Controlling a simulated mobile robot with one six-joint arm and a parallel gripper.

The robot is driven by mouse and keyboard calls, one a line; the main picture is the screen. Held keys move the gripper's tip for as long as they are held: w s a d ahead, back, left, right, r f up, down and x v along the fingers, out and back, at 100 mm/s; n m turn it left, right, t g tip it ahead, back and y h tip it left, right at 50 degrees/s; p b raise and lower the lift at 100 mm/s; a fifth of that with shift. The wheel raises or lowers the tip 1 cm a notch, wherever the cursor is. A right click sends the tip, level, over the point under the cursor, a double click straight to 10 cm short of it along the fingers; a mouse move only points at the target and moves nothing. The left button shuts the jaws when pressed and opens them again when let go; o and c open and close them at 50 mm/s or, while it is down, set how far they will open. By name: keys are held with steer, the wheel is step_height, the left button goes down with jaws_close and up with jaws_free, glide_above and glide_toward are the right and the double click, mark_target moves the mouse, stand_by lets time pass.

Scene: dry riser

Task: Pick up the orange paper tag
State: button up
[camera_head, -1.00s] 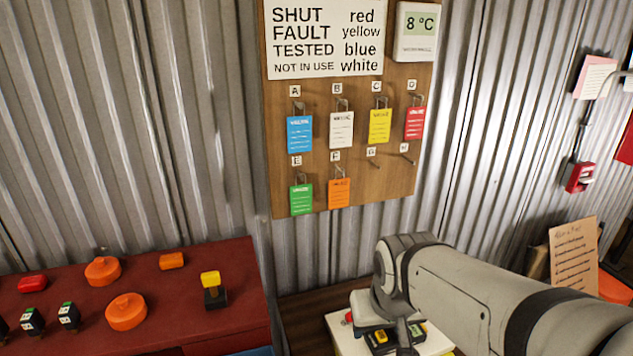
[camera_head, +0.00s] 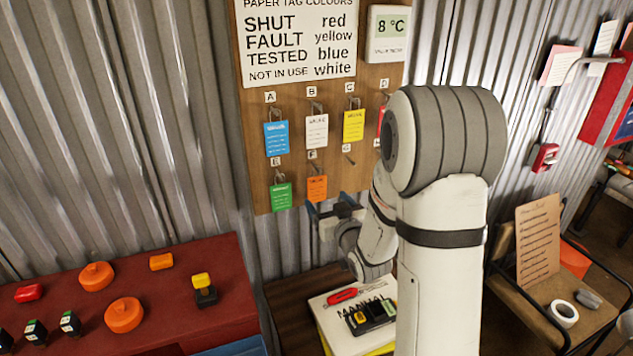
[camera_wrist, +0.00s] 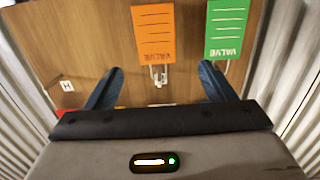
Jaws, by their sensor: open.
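The orange paper tag (camera_head: 317,188) hangs on the hook under label F on the wooden board. In the wrist view the orange tag (camera_wrist: 154,34) appears upside down, with its hook and ring below it. My gripper (camera_wrist: 158,80) is open and empty, its two dark blue fingers apart on either side of the tag's hook line. The tag is not between closed fingers. In the head view my gripper (camera_head: 334,212) is just below and right of the tag, partly hidden by my arm.
The green tag (camera_head: 281,196) hangs close beside the orange one. Blue (camera_head: 276,138), white (camera_head: 317,131) and yellow (camera_head: 353,126) tags hang above; a red tag is mostly hidden by my arm. A red bench (camera_head: 200,325) with loose parts stands at lower left.

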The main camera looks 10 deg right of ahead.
mark_target(317, 183)
steer(key=w+p, duration=0.1)
steer(key=w, duration=0.1)
steer(key=w+p, duration=0.1)
steer(key=w, duration=0.1)
steer(key=w+p, duration=0.1)
steer(key=w, duration=0.2)
steer(key=shift+a+r+p, duration=0.15)
steer(key=shift+a+p, duration=0.2)
steer(key=shift+w+a, duration=0.1)
steer(key=shift+w, duration=0.3)
steer(key=c, duration=1)
